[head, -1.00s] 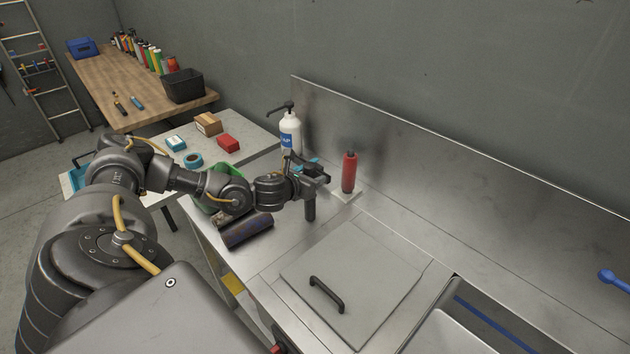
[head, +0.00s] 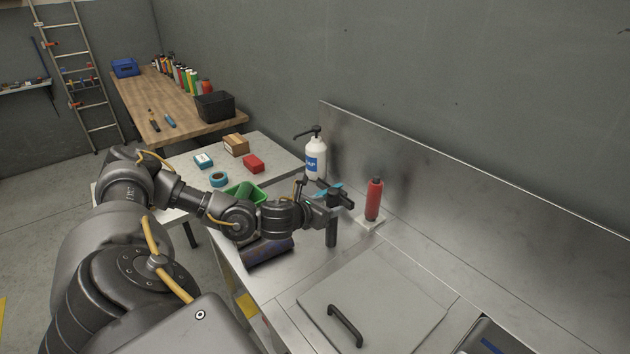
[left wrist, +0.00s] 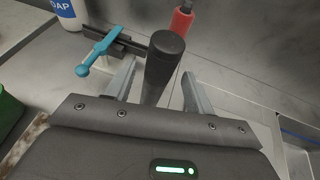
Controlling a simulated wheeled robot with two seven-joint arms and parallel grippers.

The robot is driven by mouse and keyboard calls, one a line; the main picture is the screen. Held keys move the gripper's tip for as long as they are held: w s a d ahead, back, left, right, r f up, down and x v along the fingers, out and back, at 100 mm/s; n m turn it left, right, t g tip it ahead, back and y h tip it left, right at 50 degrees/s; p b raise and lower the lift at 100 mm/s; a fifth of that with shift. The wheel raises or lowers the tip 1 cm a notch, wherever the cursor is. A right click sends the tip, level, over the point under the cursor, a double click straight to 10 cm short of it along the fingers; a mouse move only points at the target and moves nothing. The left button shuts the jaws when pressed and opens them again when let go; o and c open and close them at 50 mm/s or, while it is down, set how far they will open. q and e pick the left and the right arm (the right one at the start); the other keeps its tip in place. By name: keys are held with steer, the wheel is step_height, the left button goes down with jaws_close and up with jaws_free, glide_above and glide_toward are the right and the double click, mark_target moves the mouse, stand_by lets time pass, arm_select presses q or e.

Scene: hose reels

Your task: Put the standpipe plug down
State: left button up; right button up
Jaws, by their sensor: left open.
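The standpipe plug (head: 331,233) is a dark upright cylinder that appears to stand on the steel counter (head: 300,270), behind the hatch lid. My left gripper (head: 328,200) is open at its upper part. In the left wrist view the plug's round dark top (left wrist: 165,45) shows between the two spread fingers, with a visible gap on either side. The plug's lower end is hidden there by the gripper body. My right gripper is out of view.
A red bottle (head: 374,198) and a soap pump bottle (head: 315,158) stand behind the plug. A blue-handled tool (left wrist: 100,50) lies close by. A dark roll (head: 268,253) lies under my arm. The grey hatch lid (head: 390,290) in front is clear.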

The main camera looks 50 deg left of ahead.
arm_select(q)
steer(key=b+v, duration=0.2)
steer(key=v, duration=0.5)
steer(key=shift+r, duration=0.1)
